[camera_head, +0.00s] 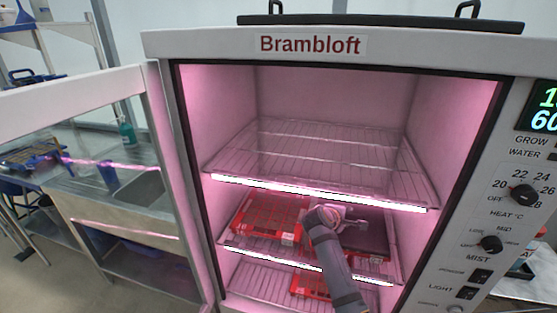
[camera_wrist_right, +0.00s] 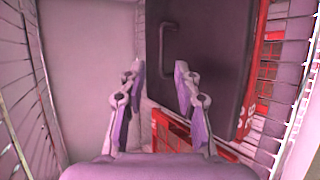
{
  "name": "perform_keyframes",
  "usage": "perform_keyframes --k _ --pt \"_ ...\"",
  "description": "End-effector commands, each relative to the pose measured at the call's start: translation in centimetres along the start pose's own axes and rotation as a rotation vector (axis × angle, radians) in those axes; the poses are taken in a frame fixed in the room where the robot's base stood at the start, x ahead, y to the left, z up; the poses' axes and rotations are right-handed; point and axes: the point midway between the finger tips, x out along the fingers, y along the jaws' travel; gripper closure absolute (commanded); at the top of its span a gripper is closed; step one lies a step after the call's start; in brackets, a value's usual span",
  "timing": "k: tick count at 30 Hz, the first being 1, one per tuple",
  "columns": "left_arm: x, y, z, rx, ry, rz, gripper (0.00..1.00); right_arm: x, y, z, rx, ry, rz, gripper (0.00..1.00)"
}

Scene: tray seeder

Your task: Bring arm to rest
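My right arm (camera_head: 335,265) reaches into the open Brambloft cabinet, below the lit upper shelf. My right gripper (camera_head: 350,214) is over the right part of the middle shelf. In the right wrist view the right gripper (camera_wrist_right: 157,72) has its two fingers apart, with nothing held between them. A dark flat piece with a handle (camera_wrist_right: 218,75) lies beyond the fingers, and it also shows on the middle shelf (camera_head: 374,238). Whether a finger touches it I cannot tell. My left gripper is in neither view.
A red tray (camera_head: 270,214) sits on the left of the middle shelf, and another red tray (camera_head: 308,285) is on the shelf below. The upper wire shelf (camera_head: 320,150) is empty. The cabinet door (camera_head: 80,92) stands open at left. Control knobs (camera_head: 523,194) line the right front.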

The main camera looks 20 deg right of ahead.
Motion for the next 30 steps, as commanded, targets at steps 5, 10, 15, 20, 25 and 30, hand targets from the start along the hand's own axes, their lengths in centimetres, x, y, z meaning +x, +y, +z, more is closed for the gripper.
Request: perform_keyframes --k 5,10,15,20,25,30 --pt "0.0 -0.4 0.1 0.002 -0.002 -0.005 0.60 -0.6 -4.7 1.3 0.107 0.038 -0.081 0.68" --pt "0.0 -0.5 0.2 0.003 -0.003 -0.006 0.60 -4.3 -14.4 4.5 0.379 0.114 -0.304 0.68" --pt "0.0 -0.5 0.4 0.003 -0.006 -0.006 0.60 -8.8 -20.1 7.0 0.556 0.139 -0.485 0.68" --pt "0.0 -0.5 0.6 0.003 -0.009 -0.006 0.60 -12.9 -23.5 8.9 0.672 0.140 -0.628 0.68" --pt "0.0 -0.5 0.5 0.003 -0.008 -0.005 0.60 -17.2 -26.1 10.8 0.766 0.124 -0.766 0.68" --pt "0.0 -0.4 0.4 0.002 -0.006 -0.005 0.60 -17.1 -28.9 10.6 0.801 0.099 -0.831 0.68"
